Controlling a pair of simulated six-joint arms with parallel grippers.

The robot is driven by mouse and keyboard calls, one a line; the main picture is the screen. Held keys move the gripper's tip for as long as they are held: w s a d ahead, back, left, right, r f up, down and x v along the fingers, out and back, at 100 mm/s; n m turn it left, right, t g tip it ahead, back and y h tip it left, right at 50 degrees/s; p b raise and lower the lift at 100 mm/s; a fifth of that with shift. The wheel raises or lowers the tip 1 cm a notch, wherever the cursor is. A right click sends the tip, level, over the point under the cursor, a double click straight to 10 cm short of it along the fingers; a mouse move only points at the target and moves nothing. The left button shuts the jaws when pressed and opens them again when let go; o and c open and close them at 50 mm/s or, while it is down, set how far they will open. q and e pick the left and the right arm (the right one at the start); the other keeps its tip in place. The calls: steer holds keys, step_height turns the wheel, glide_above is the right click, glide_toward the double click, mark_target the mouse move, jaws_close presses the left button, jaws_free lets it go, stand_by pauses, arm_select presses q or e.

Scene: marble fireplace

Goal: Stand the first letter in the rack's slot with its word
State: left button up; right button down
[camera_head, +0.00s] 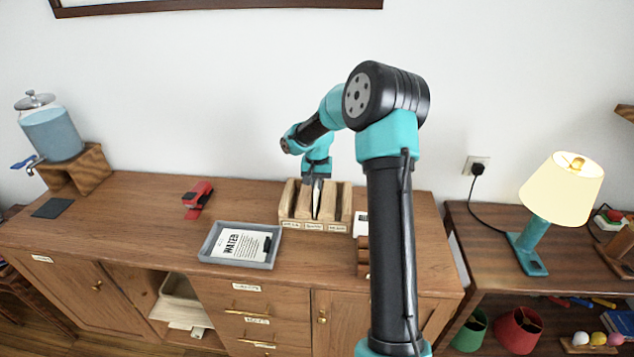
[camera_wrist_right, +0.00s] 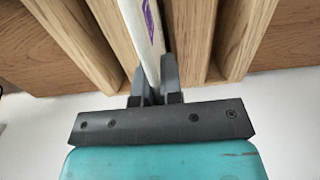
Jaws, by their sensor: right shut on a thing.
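The wooden rack (camera_head: 284,214) stands toward the back of the cabinet top, with three front labels too small to read surely. My right gripper (camera_head: 316,180) is above the rack, pointing down, shut on a thin white letter (camera_head: 317,198). The letter is edge-on and upright between the dividers, in what looks like the middle slot; I cannot tell whether its bottom edge touches the base. In the right wrist view the letter (camera_wrist_right: 147,38) shows a purple mark, and the gripper (camera_wrist_right: 156,78) pinches its edge. A second letter headed WATER (camera_head: 240,244) lies flat in a grey tray (camera_head: 209,240). My left gripper is out of view.
A red stapler (camera_head: 197,197) sits left of the rack. A drink dispenser (camera_head: 52,132) on a wooden stand and a dark mat (camera_head: 52,208) are at the far left. A small white object (camera_head: 361,224) is right of the rack, partly behind my arm. A lamp (camera_head: 560,190) stands on the right table.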

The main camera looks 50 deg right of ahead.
steer(key=shift+f, duration=1.35)
steer(key=c, duration=1.2)
jaws_free()
steer(key=shift+r, duration=4.55)
